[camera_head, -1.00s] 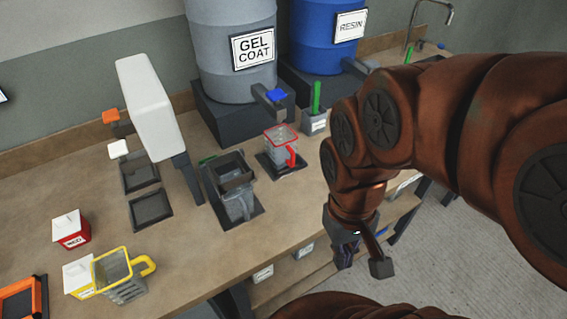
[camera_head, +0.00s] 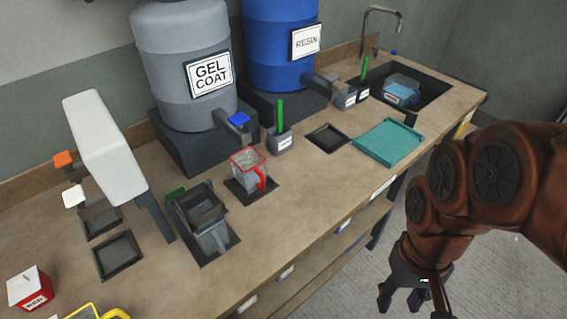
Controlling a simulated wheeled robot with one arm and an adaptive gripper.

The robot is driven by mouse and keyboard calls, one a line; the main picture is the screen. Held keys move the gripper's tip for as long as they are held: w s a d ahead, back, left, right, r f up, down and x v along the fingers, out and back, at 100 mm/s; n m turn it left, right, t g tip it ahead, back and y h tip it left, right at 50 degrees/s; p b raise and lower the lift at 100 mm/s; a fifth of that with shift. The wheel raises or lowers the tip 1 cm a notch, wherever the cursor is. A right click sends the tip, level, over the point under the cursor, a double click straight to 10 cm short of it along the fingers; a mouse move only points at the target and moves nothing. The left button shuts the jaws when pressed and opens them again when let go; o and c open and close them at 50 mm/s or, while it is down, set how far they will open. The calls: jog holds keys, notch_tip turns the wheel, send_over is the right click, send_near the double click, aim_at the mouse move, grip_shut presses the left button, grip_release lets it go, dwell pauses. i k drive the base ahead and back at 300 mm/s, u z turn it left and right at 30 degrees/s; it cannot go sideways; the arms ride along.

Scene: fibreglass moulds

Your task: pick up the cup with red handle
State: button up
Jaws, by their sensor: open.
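The cup with the red handle (camera_head: 246,171) is a clear cup with a red rim. It stands upright on a dark square pad on the workbench, below the blue tap of the gel coat drum. Its red handle faces right and toward the bench front. My gripper (camera_head: 404,301) is at the lower right, beyond the bench's front edge and well apart from the cup. It is open and empty, pointing down.
The gel coat drum (camera_head: 187,65) and resin drum (camera_head: 281,45) stand behind. A grey holder with green stick (camera_head: 280,138) is close behind the cup. A dark machine (camera_head: 204,221) stands left of it. A teal tray (camera_head: 389,143) lies right, near the sink (camera_head: 425,88).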

aim_at(249, 165)
jog(key=z, duration=0.05)
jog(key=k, duration=1.2)
jog(key=u, duration=1.6)
jog(key=i, duration=0.5)
jog(key=z, duration=0.1)
